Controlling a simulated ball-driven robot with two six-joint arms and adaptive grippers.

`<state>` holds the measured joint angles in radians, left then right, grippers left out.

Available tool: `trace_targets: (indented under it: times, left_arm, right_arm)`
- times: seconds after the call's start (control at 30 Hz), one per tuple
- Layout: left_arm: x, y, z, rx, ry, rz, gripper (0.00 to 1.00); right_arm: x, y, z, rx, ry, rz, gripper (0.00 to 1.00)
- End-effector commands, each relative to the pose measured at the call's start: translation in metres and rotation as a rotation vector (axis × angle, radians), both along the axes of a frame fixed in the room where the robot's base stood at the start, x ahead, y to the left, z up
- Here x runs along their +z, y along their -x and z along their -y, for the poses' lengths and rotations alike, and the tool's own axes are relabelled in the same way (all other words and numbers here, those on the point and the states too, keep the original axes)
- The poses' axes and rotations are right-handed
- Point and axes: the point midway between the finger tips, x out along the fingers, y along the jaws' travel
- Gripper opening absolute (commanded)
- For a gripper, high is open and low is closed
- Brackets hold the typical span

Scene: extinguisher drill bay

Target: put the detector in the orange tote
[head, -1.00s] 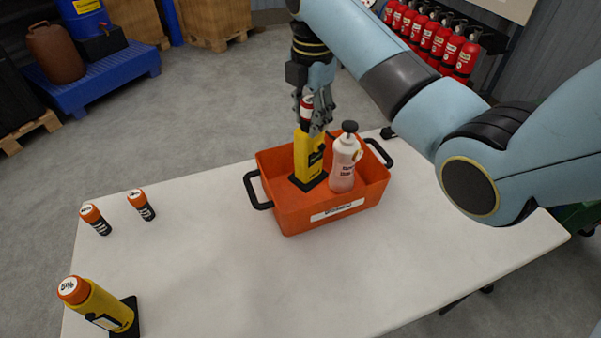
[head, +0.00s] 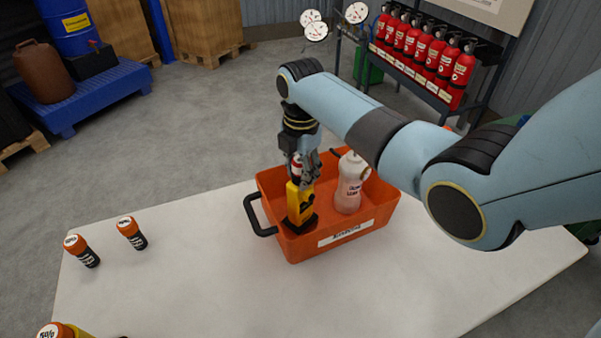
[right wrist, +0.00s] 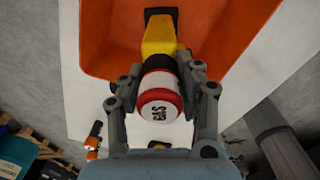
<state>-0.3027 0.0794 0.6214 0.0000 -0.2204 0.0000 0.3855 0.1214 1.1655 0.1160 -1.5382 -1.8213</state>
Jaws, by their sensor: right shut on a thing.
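The detector is a yellow upright body (head: 299,203) with a dark base and a red-and-white top. My right gripper (head: 304,166) is shut around that top from above. In the right wrist view the fingers of the gripper (right wrist: 166,96) press on both sides of the red-and-white top (right wrist: 158,100). The orange tote (head: 367,232) stands on the table. The detector is at its left part, its base inside the rim in the picture; I cannot tell if it touches the floor. My left gripper is not in view.
A whitish bottle (head: 349,186) stands in the tote, right of the detector. Two small orange-capped cylinders (head: 82,250) (head: 132,233) stand on the white table (head: 190,275) at left. An orange-capped yellow item (head: 62,331) is cut off at the lower left. The table between is clear.

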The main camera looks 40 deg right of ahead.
Motion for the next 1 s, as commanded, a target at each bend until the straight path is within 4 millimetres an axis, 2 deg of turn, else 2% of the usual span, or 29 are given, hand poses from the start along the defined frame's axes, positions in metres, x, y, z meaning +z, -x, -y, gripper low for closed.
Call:
trace_targets:
  times: [0.1,0.43,0.47,0.6,0.87,1.0]
  left_arm:
    - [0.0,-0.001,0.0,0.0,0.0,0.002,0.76]
    - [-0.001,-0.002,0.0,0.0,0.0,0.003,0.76]
    - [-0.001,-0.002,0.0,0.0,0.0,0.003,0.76]
    - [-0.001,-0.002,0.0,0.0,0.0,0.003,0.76]
    - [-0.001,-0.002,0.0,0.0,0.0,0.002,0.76]
    - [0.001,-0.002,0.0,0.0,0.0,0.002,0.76]
  right_arm:
    - [-0.006,-0.001,0.0,0.001,0.0,0.003,0.0]
    - [-0.009,-0.001,0.0,0.001,0.0,0.003,0.0]
    - [-0.01,0.0,0.0,0.001,0.0,0.001,0.37]
    - [-0.009,0.0,0.0,0.001,0.0,0.001,0.55]
    - [-0.009,0.0,0.0,0.0,0.0,0.001,0.56]
    - [0.002,-0.001,0.0,0.0,0.001,0.005,0.56]
